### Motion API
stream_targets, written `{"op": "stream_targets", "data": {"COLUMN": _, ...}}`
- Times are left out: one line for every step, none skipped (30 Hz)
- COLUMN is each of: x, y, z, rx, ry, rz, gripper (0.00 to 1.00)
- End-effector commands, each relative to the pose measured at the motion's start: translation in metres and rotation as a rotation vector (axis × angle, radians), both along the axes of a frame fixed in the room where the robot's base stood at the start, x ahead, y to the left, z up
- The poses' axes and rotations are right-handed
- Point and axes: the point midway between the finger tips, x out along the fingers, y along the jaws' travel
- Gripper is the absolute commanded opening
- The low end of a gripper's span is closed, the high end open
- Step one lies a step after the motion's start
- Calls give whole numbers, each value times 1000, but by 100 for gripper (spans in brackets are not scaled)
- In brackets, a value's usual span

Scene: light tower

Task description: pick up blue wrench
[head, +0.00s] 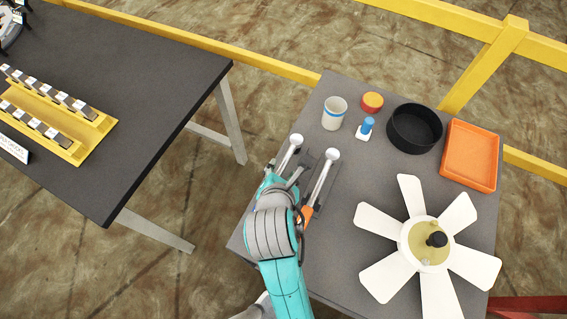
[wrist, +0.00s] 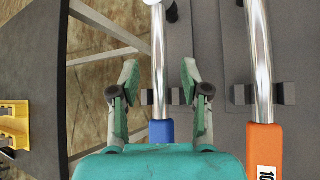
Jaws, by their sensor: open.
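The blue wrench has a silver shaft and a blue handle (wrist: 161,132). In the wrist view it lies lengthwise between the two fingers of my gripper (wrist: 160,76), which are open with a gap on each side. In the head view the wrench's pale round end (head: 296,140) shows beyond my gripper (head: 284,172), and its handle is hidden under my arm. The orange wrench (wrist: 264,140) lies parallel to its right in a similar dark holder; its shaft also shows in the head view (head: 323,175).
The grey table (head: 334,238) also bears a striped cup (head: 334,113), a red-yellow round piece (head: 372,102), a small blue-topped piece (head: 367,127), a black bowl (head: 415,128), an orange tray (head: 470,155) and a white fan (head: 405,262). A dark table (head: 130,70) stands left across a gap.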

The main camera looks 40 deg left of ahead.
Motion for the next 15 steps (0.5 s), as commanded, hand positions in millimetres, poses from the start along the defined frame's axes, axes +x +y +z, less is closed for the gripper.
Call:
{"op": "stream_targets", "data": {"x": 4, "y": 2, "z": -4, "rx": -2, "ry": 0, "rz": -1, "gripper": 46}}
{"op": "stream_targets", "data": {"x": 6, "y": 4, "z": -6, "rx": -2, "ry": 0, "rz": -1, "gripper": 46}}
{"op": "stream_targets", "data": {"x": 10, "y": 6, "z": -10, "rx": -1, "ry": 1, "rz": -2, "gripper": 46}}
{"op": "stream_targets", "data": {"x": 13, "y": 8, "z": -13, "rx": -2, "ry": 1, "rz": -3, "gripper": 46}}
{"op": "stream_targets", "data": {"x": 16, "y": 10, "z": -15, "rx": -1, "ry": 1, "rz": -2, "gripper": 46}}
{"op": "stream_targets", "data": {"x": 20, "y": 13, "z": -19, "rx": -1, "ry": 1, "rz": -2, "gripper": 46}}
{"op": "stream_targets", "data": {"x": 22, "y": 15, "z": -22, "rx": -1, "ry": 2, "rz": -2, "gripper": 46}}
{"op": "stream_targets", "data": {"x": 24, "y": 16, "z": -24, "rx": -1, "ry": 1, "rz": 0, "gripper": 46}}
{"op": "stream_targets", "data": {"x": 26, "y": 18, "z": -27, "rx": -1, "ry": 1, "rz": 0, "gripper": 46}}
{"op": "stream_targets", "data": {"x": 28, "y": 19, "z": -28, "rx": -1, "ry": 1, "rz": 0, "gripper": 46}}
{"op": "stream_targets", "data": {"x": 29, "y": 20, "z": -29, "rx": -1, "ry": 1, "rz": 0, "gripper": 46}}
{"op": "stream_targets", "data": {"x": 30, "y": 20, "z": -30, "rx": 0, "ry": 1, "rz": 0, "gripper": 46}}
{"op": "stream_targets", "data": {"x": 30, "y": 21, "z": -31, "rx": 0, "ry": 0, "rz": 0, "gripper": 46}}
{"op": "stream_targets", "data": {"x": 30, "y": 21, "z": -31, "rx": 0, "ry": 0, "rz": 0, "gripper": 46}}
{"op": "stream_targets", "data": {"x": 31, "y": 21, "z": -31, "rx": 0, "ry": 0, "rz": 0, "gripper": 46}}
